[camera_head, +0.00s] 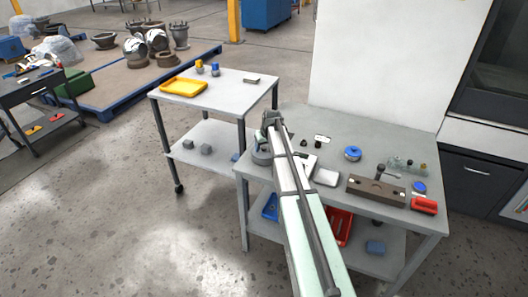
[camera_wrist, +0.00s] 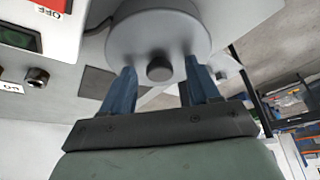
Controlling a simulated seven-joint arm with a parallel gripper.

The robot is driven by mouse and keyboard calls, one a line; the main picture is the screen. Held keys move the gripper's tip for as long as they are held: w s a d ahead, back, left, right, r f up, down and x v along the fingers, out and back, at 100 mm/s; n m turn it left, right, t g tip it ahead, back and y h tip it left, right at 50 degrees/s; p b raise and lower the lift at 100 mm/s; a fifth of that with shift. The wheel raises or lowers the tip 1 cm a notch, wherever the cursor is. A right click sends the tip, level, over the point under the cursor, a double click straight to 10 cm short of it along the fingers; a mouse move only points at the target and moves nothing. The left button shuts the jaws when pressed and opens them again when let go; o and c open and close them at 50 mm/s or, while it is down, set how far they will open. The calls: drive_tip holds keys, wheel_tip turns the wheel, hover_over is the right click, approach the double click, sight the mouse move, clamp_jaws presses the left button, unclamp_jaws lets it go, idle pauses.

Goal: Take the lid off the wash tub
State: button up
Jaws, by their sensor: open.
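A grey round lid (camera_wrist: 150,28) with a small dark knob (camera_wrist: 159,70) fills the upper middle of the wrist view. It appears to cover the wash tub, whose inside is hidden. My gripper (camera_wrist: 160,65) is open, with one blue finger on each side of the knob and gaps between fingers and knob. I cannot tell whether the fingertips touch the lid. In the head view my gripper (camera_head: 270,118) is over the left end of the grey table, and a grey round part (camera_head: 261,157) shows beside my arm, which hides much of the washer.
The washer's white panel (camera_wrist: 60,75) with a red OFF label and a dark display is at the left of the wrist view. On the grey table (camera_head: 385,135), a blue round part (camera_head: 353,153), a brown block (camera_head: 376,190) and a red item (camera_head: 424,205) lie to the right. A white cart with a yellow tray (camera_head: 184,87) stands left.

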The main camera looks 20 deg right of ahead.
drive_tip(key=shift+c, duration=0.2)
clamp_jaws()
idle(0.3)
